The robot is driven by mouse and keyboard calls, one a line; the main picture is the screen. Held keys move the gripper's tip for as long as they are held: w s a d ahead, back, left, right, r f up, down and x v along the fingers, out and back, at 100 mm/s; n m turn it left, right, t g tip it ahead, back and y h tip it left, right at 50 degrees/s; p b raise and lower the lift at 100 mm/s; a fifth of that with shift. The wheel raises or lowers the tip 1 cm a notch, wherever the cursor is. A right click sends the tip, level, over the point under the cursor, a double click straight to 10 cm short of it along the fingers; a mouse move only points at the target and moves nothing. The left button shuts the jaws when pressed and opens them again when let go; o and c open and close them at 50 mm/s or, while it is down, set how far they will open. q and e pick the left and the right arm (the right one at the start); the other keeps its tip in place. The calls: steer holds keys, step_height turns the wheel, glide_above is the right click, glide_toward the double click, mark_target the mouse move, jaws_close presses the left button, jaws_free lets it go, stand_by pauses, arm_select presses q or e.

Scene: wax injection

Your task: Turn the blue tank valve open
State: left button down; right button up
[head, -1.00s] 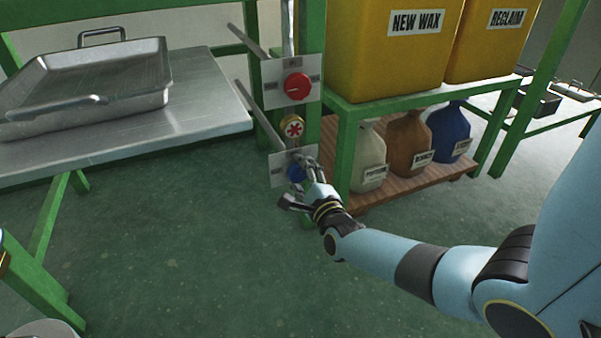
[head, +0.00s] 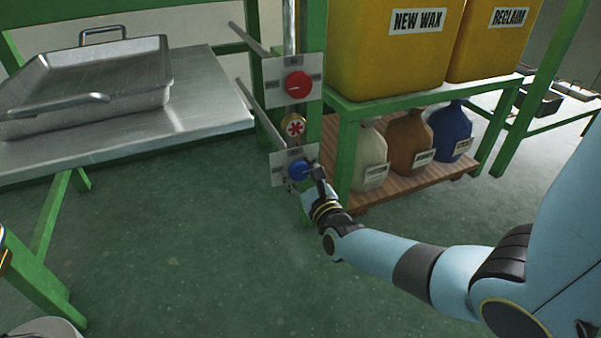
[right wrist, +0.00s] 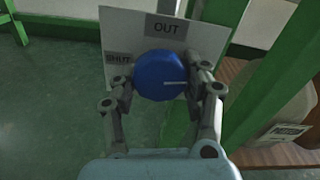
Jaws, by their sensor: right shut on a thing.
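The blue valve knob (head: 299,170) is round and sits on a pale label plate (head: 279,174) on the green post. In the right wrist view the knob (right wrist: 160,75) has a white line running toward the right, away from the SHUT label; an OUT label is above it. My right gripper (head: 303,178) is at the knob. Its two fingers (right wrist: 162,84) are on the knob's left and right sides in the wrist view, shut on it. The fingers partly cover the plate's right edge.
A red knob (head: 298,85) and a brass fitting with a red handwheel (head: 294,128) are above on the same post. A metal table (head: 205,105) with a tray (head: 150,75) is left. Yellow tanks (head: 385,60) and several jugs (head: 370,150) are right. Green floor is open in front.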

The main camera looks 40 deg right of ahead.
steer(key=shift+f+m, duration=0.1)
steer(key=shift+m, duration=1)
steer(key=o, duration=1.2)
steer(key=v, duration=1.2)
steer(key=shift+a, duration=0.1)
